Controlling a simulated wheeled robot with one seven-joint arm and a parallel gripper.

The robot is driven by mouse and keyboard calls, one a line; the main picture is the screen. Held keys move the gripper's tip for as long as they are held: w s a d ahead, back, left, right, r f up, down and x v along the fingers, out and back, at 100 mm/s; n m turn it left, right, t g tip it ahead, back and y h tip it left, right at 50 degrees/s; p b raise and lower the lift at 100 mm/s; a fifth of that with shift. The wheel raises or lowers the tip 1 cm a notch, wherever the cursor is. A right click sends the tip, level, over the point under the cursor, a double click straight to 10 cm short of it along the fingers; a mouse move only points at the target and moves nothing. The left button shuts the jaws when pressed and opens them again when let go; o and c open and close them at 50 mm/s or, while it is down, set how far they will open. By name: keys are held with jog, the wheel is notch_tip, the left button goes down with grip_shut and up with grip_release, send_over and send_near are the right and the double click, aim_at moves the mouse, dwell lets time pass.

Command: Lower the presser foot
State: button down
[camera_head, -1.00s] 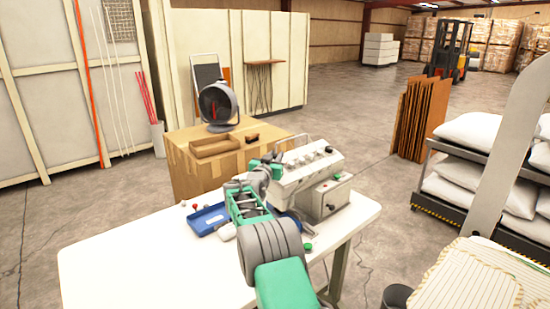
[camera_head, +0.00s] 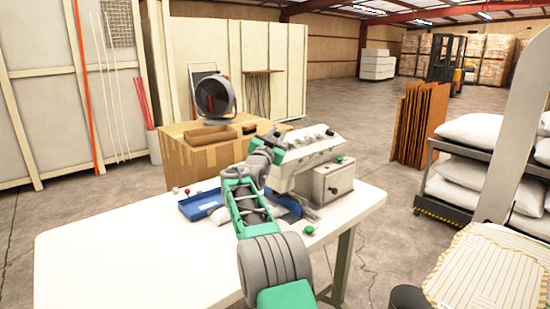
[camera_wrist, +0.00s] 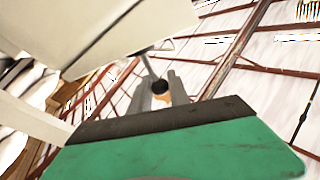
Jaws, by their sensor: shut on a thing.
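The sewing machine (camera_head: 315,165) is a pale box-shaped body with knobs on top, standing at the right end of the white table (camera_head: 120,260). In the wrist view its pale underside (camera_wrist: 110,30) fills the upper left. In the head view my arm reaches to the machine's left end, and my fingertips are hidden there. The presser foot itself cannot be made out.
A blue tray (camera_head: 202,204) lies left of my arm, with small red and white items near it. A green button-like piece (camera_head: 309,230) is on the table by the machine. Behind stands a cardboard box (camera_head: 190,160) with a fan (camera_head: 215,98). The table's left part is clear.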

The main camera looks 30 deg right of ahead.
jog(key=f+m+h+b, duration=0.1)
jog(key=b, duration=0.2)
jog(key=s+m+b, duration=0.1)
jog(key=m+b, duration=0.1)
jog(key=b, duration=0.1)
jog(key=shift+s+d+f+h, duration=0.1)
jog(key=shift+f+h, duration=0.25)
jog(key=shift+h, duration=0.05)
jog(key=m+h+b, duration=0.1)
jog(key=m+b, duration=0.1)
jog(key=s+m+g+h+b, duration=0.1)
jog(key=m+b, duration=0.1)
jog(key=shift+s+d+r, duration=0.1)
jog(key=shift+r, duration=0.1)
jog(key=c, duration=1.2)
grip_release()
jog(key=shift+c, duration=0.2)
